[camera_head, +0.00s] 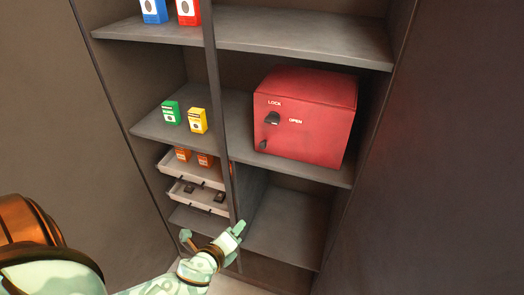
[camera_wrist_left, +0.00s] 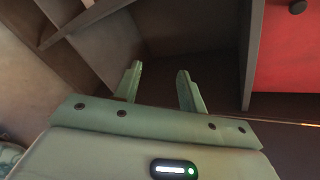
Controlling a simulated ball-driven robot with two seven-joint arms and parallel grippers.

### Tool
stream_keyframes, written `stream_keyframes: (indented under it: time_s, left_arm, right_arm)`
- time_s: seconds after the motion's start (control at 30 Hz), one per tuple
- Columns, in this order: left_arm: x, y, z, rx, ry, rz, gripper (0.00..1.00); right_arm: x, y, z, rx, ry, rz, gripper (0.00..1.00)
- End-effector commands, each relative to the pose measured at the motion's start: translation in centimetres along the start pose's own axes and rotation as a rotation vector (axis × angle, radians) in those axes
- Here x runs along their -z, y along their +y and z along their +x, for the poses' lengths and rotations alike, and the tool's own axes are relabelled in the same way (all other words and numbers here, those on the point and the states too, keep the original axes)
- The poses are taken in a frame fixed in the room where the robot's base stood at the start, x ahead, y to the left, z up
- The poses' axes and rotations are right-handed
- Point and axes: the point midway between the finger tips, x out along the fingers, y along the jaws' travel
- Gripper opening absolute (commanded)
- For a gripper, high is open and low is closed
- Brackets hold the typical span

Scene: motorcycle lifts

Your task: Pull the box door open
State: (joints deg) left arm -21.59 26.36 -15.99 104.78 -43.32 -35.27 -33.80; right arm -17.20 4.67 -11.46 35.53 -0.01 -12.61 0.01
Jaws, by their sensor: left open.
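The red box (camera_head: 318,112) sits on the right part of the middle shelf in the head view, with its door shut. Its front has a dark knob (camera_head: 271,118) between the words LOCK and OPEN, and a small dark fitting (camera_head: 263,145) lower down. My left gripper (camera_head: 212,233) is open and empty, below and left of the box, apart from it. In the left wrist view its two fingers (camera_wrist_left: 159,72) are spread, and the red box (camera_wrist_left: 290,62) shows at the right edge with a dark round part. My right gripper is not in view.
A dark upright post (camera_head: 217,95) divides the cabinet left of the box. Green (camera_head: 171,112) and yellow (camera_head: 197,120) cartons stand left of it, above white trays (camera_head: 172,168) with orange cartons. The lower right compartment (camera_head: 290,222) is empty.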

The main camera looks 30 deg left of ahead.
Motion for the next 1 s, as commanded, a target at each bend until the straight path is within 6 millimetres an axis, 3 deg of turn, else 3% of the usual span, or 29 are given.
stream_keyframes:
  time_s: [0.03, 0.1, 0.2, 0.3, 0.47, 1.0]
  left_arm:
    - [-1.9, -4.9, -1.1, 0.105, -0.068, 0.152, 0.41]
    - [-4.2, -10.2, -3.0, 0.205, -0.188, 0.346, 0.41]
    - [-6.6, -14.4, -5.2, 0.249, -0.351, 0.572, 0.41]
    - [-7.3, -14.3, -5.2, 0.214, -0.401, 0.689, 0.41]
    - [-7.8, -14.8, -3.7, 0.21, -0.405, 0.712, 0.41]
    - [-11.2, -18.6, 7.6, 0.207, -0.4, 0.705, 0.41]
  right_arm:
    - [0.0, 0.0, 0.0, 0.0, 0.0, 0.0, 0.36]
    - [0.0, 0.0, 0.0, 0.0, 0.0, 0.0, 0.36]
    - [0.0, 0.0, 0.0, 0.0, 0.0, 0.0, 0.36]
    - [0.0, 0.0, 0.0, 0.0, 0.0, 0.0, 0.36]
    - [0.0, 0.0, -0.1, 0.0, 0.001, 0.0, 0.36]
    - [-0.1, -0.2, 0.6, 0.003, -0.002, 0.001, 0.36]
